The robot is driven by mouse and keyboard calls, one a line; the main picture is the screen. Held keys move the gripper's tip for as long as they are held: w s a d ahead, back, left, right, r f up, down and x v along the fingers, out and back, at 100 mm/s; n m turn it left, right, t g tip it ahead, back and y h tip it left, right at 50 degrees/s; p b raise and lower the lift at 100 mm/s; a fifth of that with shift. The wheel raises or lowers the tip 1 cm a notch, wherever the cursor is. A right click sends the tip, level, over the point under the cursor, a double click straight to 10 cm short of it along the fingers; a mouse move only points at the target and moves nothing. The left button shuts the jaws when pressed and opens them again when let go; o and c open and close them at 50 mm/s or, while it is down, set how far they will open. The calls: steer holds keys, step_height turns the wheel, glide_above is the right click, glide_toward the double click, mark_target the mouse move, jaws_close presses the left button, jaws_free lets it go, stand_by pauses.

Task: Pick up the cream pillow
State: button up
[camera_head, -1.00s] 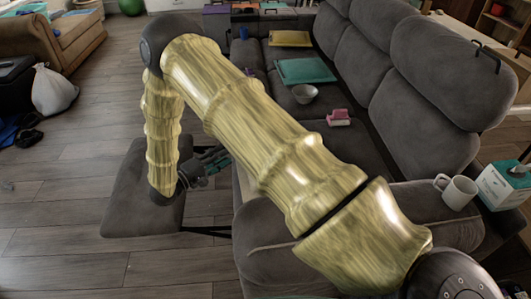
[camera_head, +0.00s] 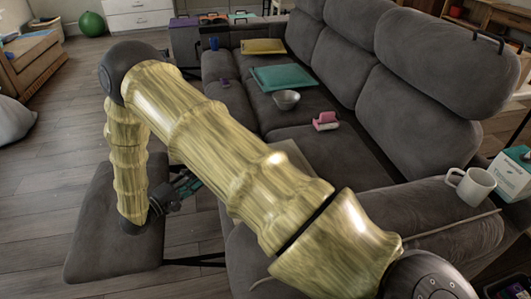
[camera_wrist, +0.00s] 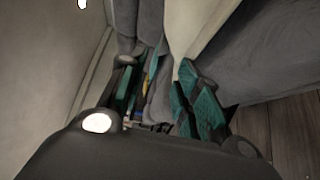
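A flat, pale cream piece (camera_head: 298,156), probably the cream pillow, shows on the sofa seat in the head view, mostly hidden behind my arm. In the wrist view a cream surface (camera_wrist: 195,22) lies at the top, just beyond the right finger; a larger beige surface fills the left side, and I cannot tell which is the pillow. My gripper (camera_wrist: 157,72) has its dark and teal fingers apart, with nothing seen held between them. In the head view my gripper (camera_head: 186,188) is low, left of the sofa seat and beside the grey footrest.
The grey sofa (camera_head: 430,120) holds a teal pillow (camera_head: 290,77), a yellow pillow (camera_head: 263,46), a bowl (camera_head: 286,99) and a pink object (camera_head: 326,121). A white mug (camera_head: 471,185) stands on the near armrest. The grey footrest (camera_head: 100,235) is at left. Floor is open at far left.

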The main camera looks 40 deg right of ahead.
step_height(320, 180, down, 5)
steer(key=w+b, duration=0.1)
steer(key=b, duration=0.3)
steer(key=d+b, duration=0.1)
steer(key=d, duration=0.2)
steer(key=w+d, duration=0.1)
steer(key=d, duration=0.2)
steer(key=d+f+b, duration=0.1)
steer(key=d, duration=0.2)
steer(key=shift+w+d+f+b, duration=0.1)
steer(key=shift+w+d+b, duration=0.05)
steer(key=shift+d+b, duration=0.2)
steer(key=shift+w+d, duration=0.1)
steer(key=shift+d, duration=0.4)
steer(key=shift+c, duration=0.2)
jaws_close()
